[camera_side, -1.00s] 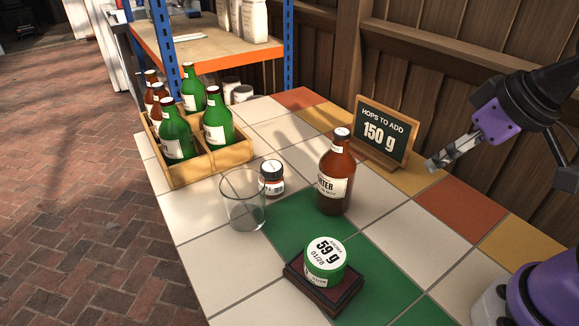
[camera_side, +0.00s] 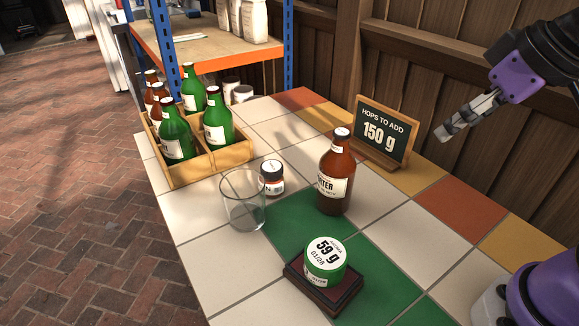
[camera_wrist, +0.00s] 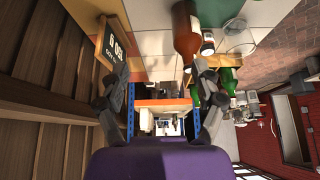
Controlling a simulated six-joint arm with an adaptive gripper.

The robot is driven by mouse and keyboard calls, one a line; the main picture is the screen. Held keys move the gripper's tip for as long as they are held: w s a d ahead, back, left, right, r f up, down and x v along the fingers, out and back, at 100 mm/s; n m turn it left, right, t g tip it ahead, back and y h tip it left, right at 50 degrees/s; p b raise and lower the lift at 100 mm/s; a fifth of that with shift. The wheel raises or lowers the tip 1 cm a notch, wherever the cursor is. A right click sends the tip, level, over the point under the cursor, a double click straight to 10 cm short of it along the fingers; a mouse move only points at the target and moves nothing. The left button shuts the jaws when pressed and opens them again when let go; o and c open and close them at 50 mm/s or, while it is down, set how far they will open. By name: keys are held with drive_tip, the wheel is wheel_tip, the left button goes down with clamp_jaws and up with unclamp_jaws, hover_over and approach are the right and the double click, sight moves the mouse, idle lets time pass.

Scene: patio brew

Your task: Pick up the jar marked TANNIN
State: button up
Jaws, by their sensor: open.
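A small jar (camera_side: 272,184) with a dark lid and a white and orange-red label stands upright on the tiles. It is behind and to the right of a clear empty glass (camera_side: 243,205), whose rim partly overlaps it. Only the end of its label lettering shows, so I cannot read the whole word. In the wrist view, the jar (camera_wrist: 208,44) shows beside the brown bottle. My gripper (camera_side: 441,134) is open and empty, up in the air right of the sign and well away from the jar. Its spread fingers also show in the wrist view (camera_wrist: 160,72).
A brown bottle (camera_side: 335,178) stands right of the jar. A green tin (camera_side: 325,262) marked 59 g sits on a dark stand (camera_side: 315,299) in front. A wooden crate (camera_side: 210,164) with several bottles is at the left. A sign (camera_side: 384,134) reads "HOPS TO ADD 150 g".

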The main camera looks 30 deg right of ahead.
drive_tip(key=w+a+r, duration=0.2)
drive_tip(key=w+r, duration=0.1)
drive_tip(key=w, duration=0.4)
drive_tip(key=g, duration=0.1)
hover_over(272, 166)
drive_tip(key=s, duration=0.4)
wheel_tip(272, 166, down, 12)
drive_tip(key=x, duration=0.5)
drive_tip(key=shift+s+d+f, duration=0.1)
drive_tip(key=shift+s+d, duration=0.05)
drive_tip(key=shift+s, duration=0.1)
drive_tip(key=x, duration=0.5)
drive_tip(key=shift+w+f, duration=0.25)
drive_tip(key=shift+w, duration=0.15)
drive_tip(key=c, duration=1.1)
